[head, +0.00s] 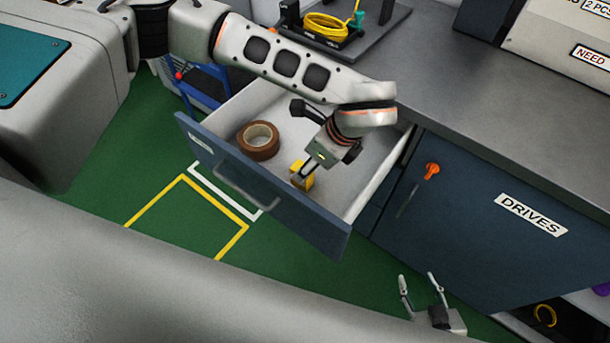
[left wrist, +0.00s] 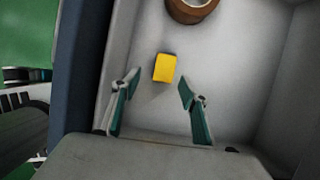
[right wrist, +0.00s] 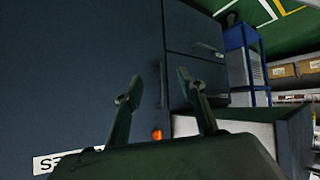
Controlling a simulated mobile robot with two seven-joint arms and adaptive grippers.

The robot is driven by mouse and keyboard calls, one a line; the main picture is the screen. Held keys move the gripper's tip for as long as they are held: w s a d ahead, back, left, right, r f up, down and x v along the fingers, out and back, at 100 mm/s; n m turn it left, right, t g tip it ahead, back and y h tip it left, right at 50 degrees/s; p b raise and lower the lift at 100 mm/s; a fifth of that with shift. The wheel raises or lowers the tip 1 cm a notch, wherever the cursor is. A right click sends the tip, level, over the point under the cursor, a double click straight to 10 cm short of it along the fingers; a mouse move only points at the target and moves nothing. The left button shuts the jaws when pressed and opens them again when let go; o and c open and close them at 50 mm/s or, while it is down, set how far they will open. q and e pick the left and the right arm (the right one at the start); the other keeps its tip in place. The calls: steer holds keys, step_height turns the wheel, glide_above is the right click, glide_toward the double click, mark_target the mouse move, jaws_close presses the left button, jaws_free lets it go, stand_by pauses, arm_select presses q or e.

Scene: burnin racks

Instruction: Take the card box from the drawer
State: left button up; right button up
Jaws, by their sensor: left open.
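The card box is a small yellow box (head: 303,174) on the floor of the open drawer (head: 359,205). In the left wrist view the yellow box (left wrist: 165,68) lies just beyond and between my open left fingertips. My left gripper (left wrist: 158,86) is open and empty, reaching down into the drawer. In the head view my left gripper (head: 302,178) partly covers the box. My right gripper (head: 418,281) is open and empty, low in front of the cabinet; it also shows in the right wrist view (right wrist: 158,88).
A brown tape roll (head: 258,141) lies in the drawer, left of the box. The drawer front (head: 262,190) and side walls surround the box. A grey worktop (head: 470,85) is behind, with a yellow cable coil (head: 325,26). A DRIVES cabinet door (head: 480,225) is at right.

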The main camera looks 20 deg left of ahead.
arm_select(q)
steer(key=x, duration=0.2)
steer(key=shift+f, duration=0.3)
steer(key=x, duration=0.5)
steer(key=shift+w+f+b, duration=0.35)
steer(key=shift+w, duration=0.05)
steer(key=c, duration=1.2)
